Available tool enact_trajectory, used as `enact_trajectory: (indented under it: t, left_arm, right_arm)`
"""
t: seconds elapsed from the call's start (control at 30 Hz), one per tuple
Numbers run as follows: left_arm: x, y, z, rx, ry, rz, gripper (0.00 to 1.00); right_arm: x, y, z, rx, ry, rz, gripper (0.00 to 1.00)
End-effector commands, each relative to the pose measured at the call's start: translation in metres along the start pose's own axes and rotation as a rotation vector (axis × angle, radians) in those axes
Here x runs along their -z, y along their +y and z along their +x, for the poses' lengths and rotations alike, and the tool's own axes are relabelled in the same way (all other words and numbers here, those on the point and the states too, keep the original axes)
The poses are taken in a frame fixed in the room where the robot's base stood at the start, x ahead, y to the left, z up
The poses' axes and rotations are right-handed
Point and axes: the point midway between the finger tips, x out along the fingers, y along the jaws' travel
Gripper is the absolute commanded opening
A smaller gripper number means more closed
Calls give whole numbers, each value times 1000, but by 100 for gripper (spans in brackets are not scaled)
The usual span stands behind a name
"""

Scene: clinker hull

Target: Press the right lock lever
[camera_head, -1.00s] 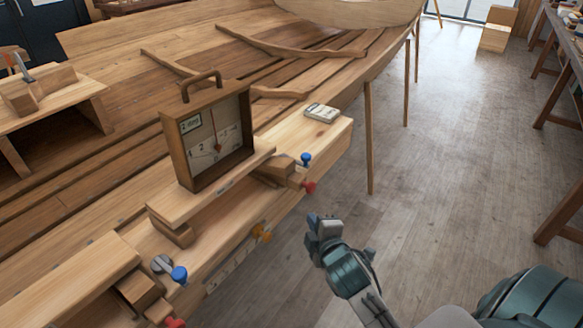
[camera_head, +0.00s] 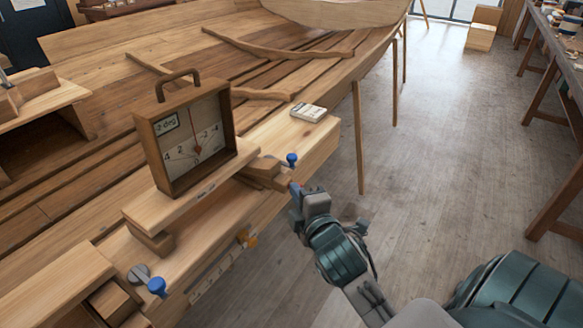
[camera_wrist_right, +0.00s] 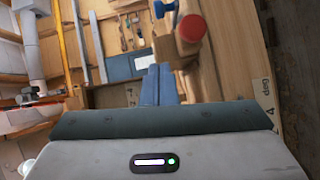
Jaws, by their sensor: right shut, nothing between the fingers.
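On the right side of the wooden bench, a small lever with a blue knob (camera_head: 291,159) stands by a wooden wedge block (camera_head: 263,172). A red round knob (camera_wrist_right: 191,27) shows in the right wrist view beside a blue part (camera_wrist_right: 163,8); in the head view my gripper hides it. I cannot tell which of the two is the lock lever. My right gripper (camera_head: 297,191) is shut and empty, its tips close to the block's end, just below the blue knob. Its fingers (camera_wrist_right: 159,85) point toward the block and red knob; contact is unclear. My left gripper is out of view.
A wooden-framed dial gauge (camera_head: 187,135) stands on a plank (camera_head: 195,190) left of the lever. Another blue knob (camera_head: 157,286) is at the near left, with an orange piece (camera_head: 247,240) on the bench front. The floor (camera_head: 430,150) to the right is clear.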

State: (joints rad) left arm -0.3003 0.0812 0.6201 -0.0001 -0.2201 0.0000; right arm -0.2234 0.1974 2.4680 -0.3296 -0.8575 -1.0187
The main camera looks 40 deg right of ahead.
Motion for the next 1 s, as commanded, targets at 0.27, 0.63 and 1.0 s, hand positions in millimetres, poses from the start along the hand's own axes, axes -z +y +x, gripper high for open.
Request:
enact_trajectory:
  t: [0.27,0.63,1.0]
  left_arm:
    - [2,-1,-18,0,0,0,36]
    - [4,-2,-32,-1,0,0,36]
    - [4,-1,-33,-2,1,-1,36]
  right_arm:
    - [0,4,61,-2,-1,-1,0]
    - [-23,2,102,0,-1,-2,0]
    - [-28,0,107,-1,0,1,0]
